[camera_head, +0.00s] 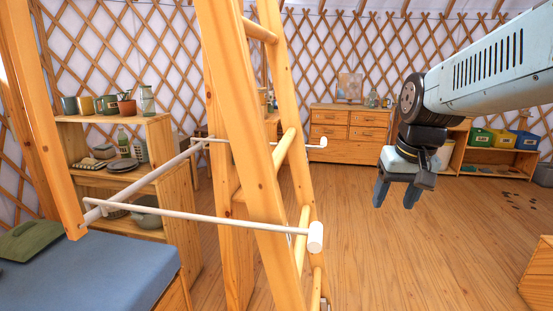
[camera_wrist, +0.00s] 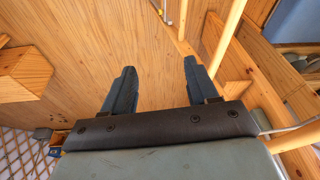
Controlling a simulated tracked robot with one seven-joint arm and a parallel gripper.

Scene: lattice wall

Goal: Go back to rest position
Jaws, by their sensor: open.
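My gripper (camera_head: 395,193) hangs at the end of my pale arm on the right side of the head view, pointing down above the wooden floor. Its two dark fingers are apart with nothing between them. In the wrist view my gripper (camera_wrist: 155,85) also shows open and empty, with bare floor beyond the fingertips.
A wooden ladder (camera_head: 255,150) with white rods (camera_head: 200,217) stands left of my gripper. Behind are a shelf with cups and dishes (camera_head: 160,130), a drawer cabinet (camera_head: 348,135) and a low shelf with coloured bins (camera_head: 482,137). A blue bed (camera_head: 90,270) is front left. The middle floor is clear.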

